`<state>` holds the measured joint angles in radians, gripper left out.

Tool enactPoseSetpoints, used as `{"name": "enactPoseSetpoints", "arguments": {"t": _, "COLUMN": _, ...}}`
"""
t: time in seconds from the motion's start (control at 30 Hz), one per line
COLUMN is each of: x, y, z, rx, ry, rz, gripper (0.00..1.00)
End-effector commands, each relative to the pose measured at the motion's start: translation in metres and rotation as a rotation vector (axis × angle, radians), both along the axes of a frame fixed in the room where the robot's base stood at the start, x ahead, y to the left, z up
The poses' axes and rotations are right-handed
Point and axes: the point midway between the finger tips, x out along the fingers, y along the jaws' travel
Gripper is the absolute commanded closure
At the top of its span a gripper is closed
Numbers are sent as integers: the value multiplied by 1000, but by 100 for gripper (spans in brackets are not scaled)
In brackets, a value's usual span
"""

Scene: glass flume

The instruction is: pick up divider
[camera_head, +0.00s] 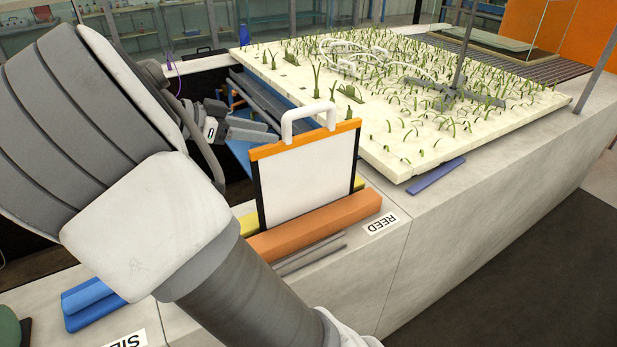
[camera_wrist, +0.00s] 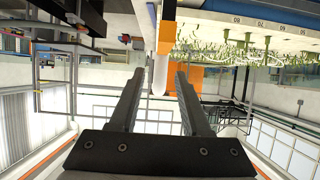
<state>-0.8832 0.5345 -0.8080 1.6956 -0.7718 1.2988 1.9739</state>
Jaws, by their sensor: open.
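The divider is a white panel (camera_head: 308,178) with dark side edges, an orange top bar and a white loop handle (camera_head: 308,112). It stands upright at the near side of the flume in the head view. I cannot tell whether the handle is inside the jaws or just beyond.
A pale bed with green reeds (camera_head: 420,130) lies to the right and behind. An orange block (camera_head: 318,226) lies in front of the divider, near a REED label (camera_head: 383,224). Blue blocks (camera_head: 90,302) sit at lower left.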

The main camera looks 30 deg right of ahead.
Motion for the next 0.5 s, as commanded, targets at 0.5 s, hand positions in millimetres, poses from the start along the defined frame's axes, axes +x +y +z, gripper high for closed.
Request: {"name": "enactPoseSetpoints", "arguments": {"t": 0.5, "x": 2, "y": -63, "z": -30, "rx": -1, "ry": 2, "rz": -1, "gripper": 52}}
